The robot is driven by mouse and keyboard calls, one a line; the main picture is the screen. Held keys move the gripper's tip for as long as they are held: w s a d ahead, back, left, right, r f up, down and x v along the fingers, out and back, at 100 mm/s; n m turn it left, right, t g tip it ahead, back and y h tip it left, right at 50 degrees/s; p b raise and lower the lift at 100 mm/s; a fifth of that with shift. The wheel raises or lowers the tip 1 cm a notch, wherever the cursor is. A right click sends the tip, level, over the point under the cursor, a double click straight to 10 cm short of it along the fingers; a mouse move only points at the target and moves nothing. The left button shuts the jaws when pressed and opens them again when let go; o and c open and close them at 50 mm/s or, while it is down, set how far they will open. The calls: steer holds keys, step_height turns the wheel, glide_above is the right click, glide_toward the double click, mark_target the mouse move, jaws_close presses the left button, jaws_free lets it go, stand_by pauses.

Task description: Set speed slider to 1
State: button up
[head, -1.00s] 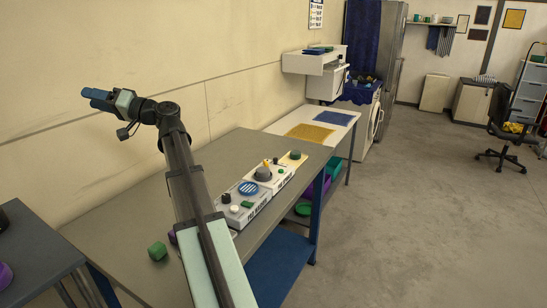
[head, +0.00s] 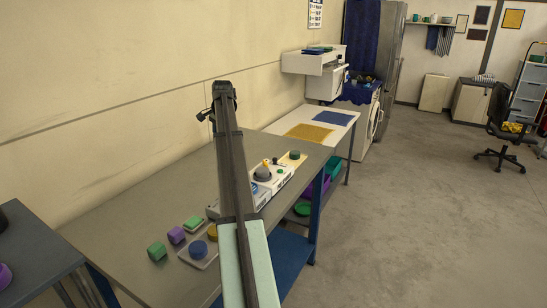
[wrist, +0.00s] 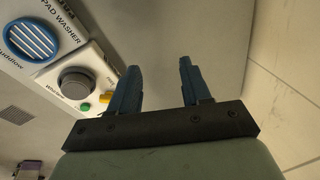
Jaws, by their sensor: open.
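My gripper (wrist: 159,66) is open and empty in the wrist view, its two blue fingers apart over bare grey surface. The gripper fingers do not show there. I cannot make out a speed slider in either view.
The grey workbench (head: 130,213) holds a green block (head: 157,251), a purple block (head: 176,235) and a tray (head: 190,255) with a blue disc (head: 199,248). The wall (head: 110,90) runs along its back.

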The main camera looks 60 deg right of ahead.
steer(key=s+d+m+g+h, duration=0.2)
steer(key=s+d+m+g, duration=0.45)
steer(key=s+d, duration=0.5)
glide_toward(275, 161)
steer(key=shift+m+t, duration=0.25)
steer(key=x, duration=0.4)
steer(key=d+x, duration=0.1)
steer(key=x, duration=0.2)
steer(key=shift+s+d+f, duration=0.1)
steer(key=shift+d+f, duration=0.05)
steer(key=shift+f, duration=0.05)
jaws_close()
